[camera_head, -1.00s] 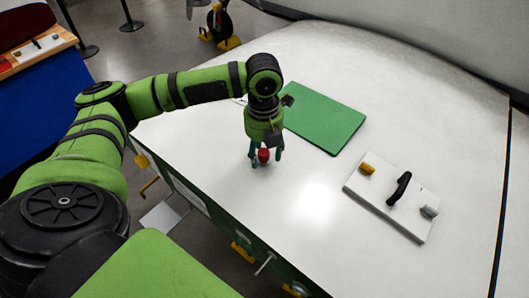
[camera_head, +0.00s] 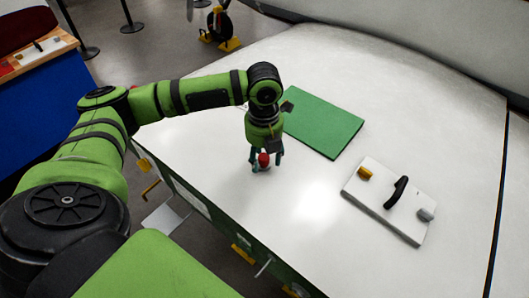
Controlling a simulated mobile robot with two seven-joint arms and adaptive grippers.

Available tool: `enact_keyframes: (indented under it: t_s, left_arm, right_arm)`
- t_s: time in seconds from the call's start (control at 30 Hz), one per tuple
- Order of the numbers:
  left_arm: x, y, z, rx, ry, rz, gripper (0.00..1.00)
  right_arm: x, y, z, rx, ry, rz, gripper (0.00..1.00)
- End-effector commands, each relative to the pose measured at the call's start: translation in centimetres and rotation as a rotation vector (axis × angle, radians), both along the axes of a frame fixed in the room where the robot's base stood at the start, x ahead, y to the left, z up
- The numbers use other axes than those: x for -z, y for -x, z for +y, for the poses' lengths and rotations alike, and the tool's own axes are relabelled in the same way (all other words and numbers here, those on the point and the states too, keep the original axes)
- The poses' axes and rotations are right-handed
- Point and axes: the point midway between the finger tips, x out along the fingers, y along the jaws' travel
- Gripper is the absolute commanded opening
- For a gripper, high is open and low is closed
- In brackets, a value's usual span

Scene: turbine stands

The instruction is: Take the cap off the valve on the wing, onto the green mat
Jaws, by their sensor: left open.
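The red cap (camera_head: 263,159) shows between the fingers of my left gripper (camera_head: 266,162), on the white wing (camera_head: 315,208). A small pale part, apparently the valve (camera_head: 261,168), shows just below the cap. My left gripper points down and is open, with one finger on each side of the cap. I cannot tell whether the fingers touch it. The green mat (camera_head: 325,122) lies flat and empty on the wing, behind and to the right of the gripper. My right gripper is not in view.
A white board (camera_head: 385,222) with a yellow piece, a black handle (camera_head: 397,192) and a grey piece lies on the wing at the right. The wing's near edge runs below the gripper. The surface between gripper and board is clear.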

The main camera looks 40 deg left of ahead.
Motion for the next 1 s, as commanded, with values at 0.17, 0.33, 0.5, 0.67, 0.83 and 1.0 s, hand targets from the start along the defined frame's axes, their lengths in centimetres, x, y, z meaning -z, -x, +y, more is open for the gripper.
enact_keyframes:
  t_s: [0.17,0.33,0.5,0.67,0.83,1.0]
  left_arm:
    - [0.1,0.0,0.0,0.0,0.0,0.0,0.35]
    - [0.1,0.0,0.0,0.0,0.0,0.001,0.0]
    - [0.1,0.0,0.0,0.0,0.0,0.001,0.0]
    - [-0.1,0.0,0.0,0.0,0.0,0.001,0.0]
    - [-0.4,0.0,0.0,0.0,0.0,0.001,0.0]
    - [-0.7,0.0,0.0,0.0,0.0,0.001,0.0]
  right_arm:
    - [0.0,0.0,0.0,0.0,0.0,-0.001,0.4]
    - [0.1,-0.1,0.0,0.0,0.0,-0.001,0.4]
    - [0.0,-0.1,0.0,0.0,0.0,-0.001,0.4]
    - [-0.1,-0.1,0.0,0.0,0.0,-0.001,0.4]
    - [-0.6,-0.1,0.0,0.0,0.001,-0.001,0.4]
    - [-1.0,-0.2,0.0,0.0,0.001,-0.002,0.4]
